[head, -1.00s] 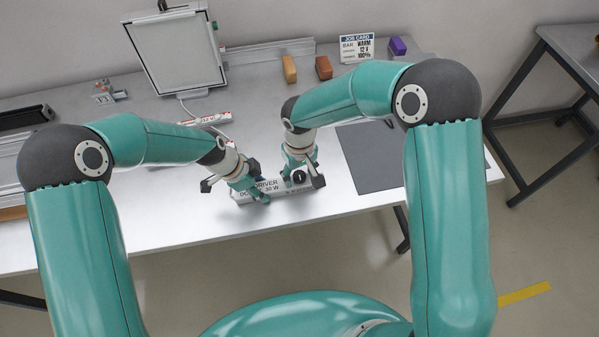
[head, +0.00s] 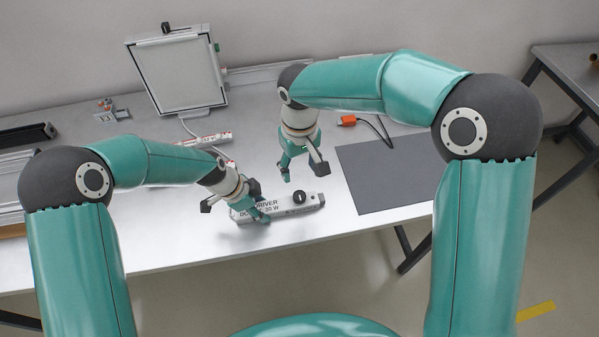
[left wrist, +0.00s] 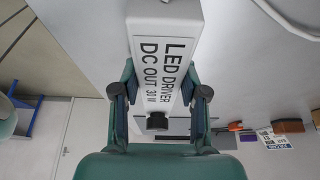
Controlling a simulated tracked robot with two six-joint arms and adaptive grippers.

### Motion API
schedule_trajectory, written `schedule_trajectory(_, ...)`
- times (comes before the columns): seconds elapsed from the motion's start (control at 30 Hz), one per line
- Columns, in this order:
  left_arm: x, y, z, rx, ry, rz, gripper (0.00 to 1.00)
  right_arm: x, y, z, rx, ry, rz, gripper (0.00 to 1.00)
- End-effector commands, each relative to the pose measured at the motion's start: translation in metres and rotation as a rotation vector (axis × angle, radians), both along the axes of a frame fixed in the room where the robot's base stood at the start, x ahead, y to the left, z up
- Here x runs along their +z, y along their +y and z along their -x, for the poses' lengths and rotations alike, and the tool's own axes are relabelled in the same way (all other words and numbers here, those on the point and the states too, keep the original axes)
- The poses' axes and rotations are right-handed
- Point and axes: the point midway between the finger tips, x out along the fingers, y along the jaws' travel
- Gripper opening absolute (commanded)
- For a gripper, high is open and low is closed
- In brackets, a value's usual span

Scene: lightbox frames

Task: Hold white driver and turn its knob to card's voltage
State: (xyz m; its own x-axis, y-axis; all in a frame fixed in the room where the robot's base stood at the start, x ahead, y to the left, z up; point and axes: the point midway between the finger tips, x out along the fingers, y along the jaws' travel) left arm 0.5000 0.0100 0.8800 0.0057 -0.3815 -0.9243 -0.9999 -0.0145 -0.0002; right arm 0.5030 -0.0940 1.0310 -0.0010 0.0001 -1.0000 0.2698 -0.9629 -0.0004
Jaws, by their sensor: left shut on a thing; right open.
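The white driver (head: 313,203), printed "LED DRIVER DC OUT 30 W", lies near the table's front edge. My left gripper (head: 252,207) is shut on its left part; in the left wrist view the fingers (left wrist: 160,98) clasp both sides of the driver (left wrist: 165,20). The black round knob (head: 299,197) sits on the driver's right part, also seen in the left wrist view (left wrist: 157,121). My right gripper (head: 303,174) is open and empty above and behind the knob, apart from it. The job card (left wrist: 273,139) shows small and upside down in the left wrist view.
A grey mat (head: 390,175) lies to the right. An orange connector (head: 348,120) with a black cable lies behind it. A framed light panel (head: 176,73) stands at the back; a white bar with red marks (head: 207,140) lies before it. The table centre is fairly clear.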

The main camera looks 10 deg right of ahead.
Motion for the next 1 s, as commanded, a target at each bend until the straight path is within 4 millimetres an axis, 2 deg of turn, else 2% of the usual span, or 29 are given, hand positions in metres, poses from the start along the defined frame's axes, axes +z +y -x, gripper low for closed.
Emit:
schedule_trajectory(0.33,0.000,0.000,0.000,0.000,0.001,0.000,0.00,0.001,0.000,0.000,0.000,0.000,0.000,0.59)
schedule_trajectory(0.37,0.000,0.000,0.000,0.000,0.001,0.000,0.48,0.001,0.000,0.000,0.000,0.000,0.000,0.59)
schedule_trajectory(0.5,0.000,0.000,0.000,0.000,0.001,0.000,0.71,0.001,0.000,0.000,0.000,0.000,0.000,0.59)
schedule_trajectory(0.83,0.001,0.000,0.000,0.000,0.000,0.000,0.72,0.000,0.000,0.000,0.000,0.000,0.000,0.59)
schedule_trajectory(1.0,0.012,0.005,-0.001,0.002,-0.004,0.001,0.72,0.000,0.000,0.000,0.000,0.000,0.000,0.59)
